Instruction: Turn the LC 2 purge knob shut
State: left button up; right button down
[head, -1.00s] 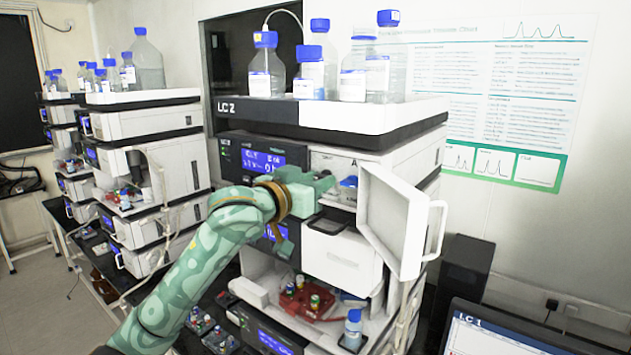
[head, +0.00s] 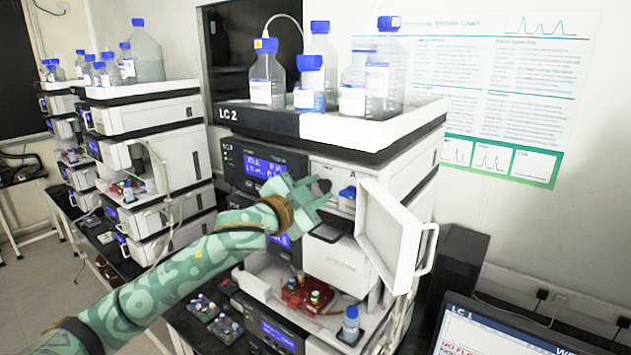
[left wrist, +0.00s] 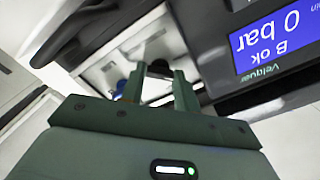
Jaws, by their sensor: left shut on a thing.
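The LC 2 stack (head: 262,122) stands in the middle of the head view. Its purge knob (head: 323,185) is a small dark round knob in the open pump compartment, left of a blue part (head: 347,192). My left gripper (head: 318,189) is at the knob, its fingers on either side of it. In the left wrist view the two fingers (left wrist: 160,82) are shut on the dark knob (left wrist: 159,68), which they partly hide. The knob's turn angle cannot be read. My right gripper is not in view.
The white compartment door (head: 388,240) hangs open just right of my gripper. Bottles with blue caps (head: 268,78) stand in the tray on top. A red vial rack (head: 305,298) sits lower down. A monitor (head: 490,335) is at the lower right.

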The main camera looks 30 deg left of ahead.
pick_arm(q)
jog(key=m, duration=0.4)
jog(key=shift+m+p, duration=0.3)
jog(key=shift+m, duration=2.3)
jog(key=o, duration=1)
